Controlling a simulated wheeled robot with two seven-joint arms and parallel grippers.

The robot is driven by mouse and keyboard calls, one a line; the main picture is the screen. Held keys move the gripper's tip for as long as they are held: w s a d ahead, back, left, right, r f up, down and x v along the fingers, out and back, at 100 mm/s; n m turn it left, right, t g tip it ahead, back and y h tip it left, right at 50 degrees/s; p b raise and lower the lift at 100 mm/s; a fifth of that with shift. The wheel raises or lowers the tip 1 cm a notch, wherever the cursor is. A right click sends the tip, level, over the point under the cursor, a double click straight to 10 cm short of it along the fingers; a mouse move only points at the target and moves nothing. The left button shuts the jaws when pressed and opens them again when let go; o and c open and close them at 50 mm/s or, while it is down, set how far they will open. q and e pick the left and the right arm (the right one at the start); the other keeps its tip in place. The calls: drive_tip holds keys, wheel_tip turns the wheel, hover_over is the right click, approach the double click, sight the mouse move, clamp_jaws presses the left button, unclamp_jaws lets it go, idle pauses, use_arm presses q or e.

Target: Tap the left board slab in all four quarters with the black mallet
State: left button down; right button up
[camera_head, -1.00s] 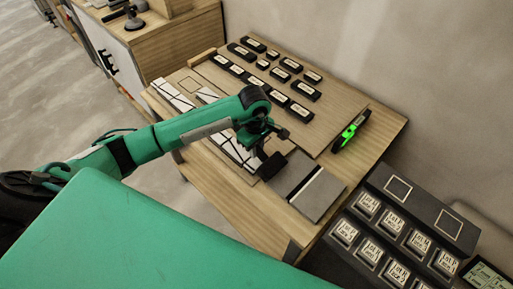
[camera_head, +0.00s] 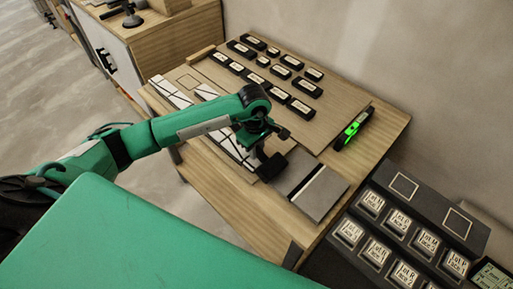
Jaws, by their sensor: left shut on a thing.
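My left gripper (camera_head: 259,143) is shut on the black mallet, whose dark head (camera_head: 271,167) hangs below it. The mallet head is at the left corner of the left board slab (camera_head: 294,174) and covers part of it. I cannot tell whether the head touches the slab. The left slab is grey and lies on the wooden table. A pale strip separates it from the right grey slab (camera_head: 321,194). My right gripper is out of view.
Several black labelled blocks (camera_head: 291,64) lie on a board at the back of the table. A black and green level (camera_head: 352,130) lies to the right. White tile pieces (camera_head: 167,91) lie along the left edge. A dark rack of labelled containers (camera_head: 398,236) stands at front right.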

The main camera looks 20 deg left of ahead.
use_arm(q)
drive_tip(key=shift+r+p, duration=0.35)
drive_tip(key=shift+r, duration=0.15)
wheel_tip(320, 180, up, 4)
drive_tip(key=shift+r+p, duration=0.25)
drive_tip(key=shift+p, duration=0.65)
